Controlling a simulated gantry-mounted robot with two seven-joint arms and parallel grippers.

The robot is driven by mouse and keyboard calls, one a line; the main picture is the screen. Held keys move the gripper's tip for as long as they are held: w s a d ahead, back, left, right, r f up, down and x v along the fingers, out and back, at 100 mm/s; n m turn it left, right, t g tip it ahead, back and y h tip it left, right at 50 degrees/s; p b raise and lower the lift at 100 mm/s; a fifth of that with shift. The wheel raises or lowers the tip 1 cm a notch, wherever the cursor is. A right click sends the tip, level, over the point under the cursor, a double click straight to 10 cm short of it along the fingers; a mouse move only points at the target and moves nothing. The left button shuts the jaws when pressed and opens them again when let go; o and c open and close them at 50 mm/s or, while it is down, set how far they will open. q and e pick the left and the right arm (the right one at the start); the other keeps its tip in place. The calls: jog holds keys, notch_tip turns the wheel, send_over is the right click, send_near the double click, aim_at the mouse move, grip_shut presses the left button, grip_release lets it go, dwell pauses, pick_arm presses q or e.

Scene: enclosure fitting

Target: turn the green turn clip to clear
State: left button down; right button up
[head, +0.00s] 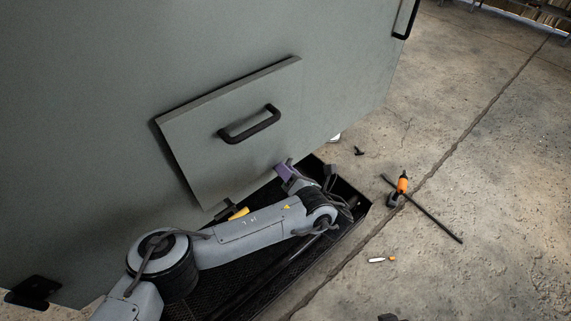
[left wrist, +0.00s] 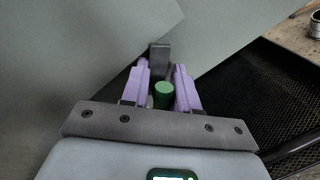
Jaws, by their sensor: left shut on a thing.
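The green turn clip shows in the left wrist view as a green round knob (left wrist: 163,92) between the purple fingers. A dark grey upright block (left wrist: 158,57) stands just beyond it, near the panel's edge; I cannot tell whether it is part of the clip. My left gripper (head: 285,172) is at the lower right edge of the grey panel (head: 208,142) and is shut on the clip. The wrist view shows the gripper's fingers (left wrist: 160,74) on both sides of the knob. In the head view the clip is hidden by the gripper. My right gripper is not in view.
The panel has a black handle (head: 249,124) and lies against the large grey enclosure (head: 90,70). A yellow piece (head: 239,213) is near its lower corner. A black mesh-floored tray (head: 350,203) lies below. A black rod (head: 440,225) and an orange tool (head: 402,184) lie on the floor.

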pick_arm(q)
jog(key=shift+d+f+m+g+y+p, duration=0.15)
jog(key=shift+f+m+g, duration=0.15)
jog(key=shift+m, duration=0.85)
jog(key=shift+f+m+g+y+p, duration=0.2)
jog(key=shift+f+m+g, duration=0.1)
jog(key=shift+m, duration=0.9)
jog(key=shift+d+f+m+g+y+p, duration=0.15)
jog(key=shift+f+m+g, duration=0.15)
jog(key=shift+m, duration=0.85)
jog(key=shift+a, duration=0.1)
jog(key=c, duration=1.1)
grip_release()
jog(key=shift+o, duration=0.2)
jog(key=shift+r, duration=0.1)
jog(key=shift+r, duration=0.1)
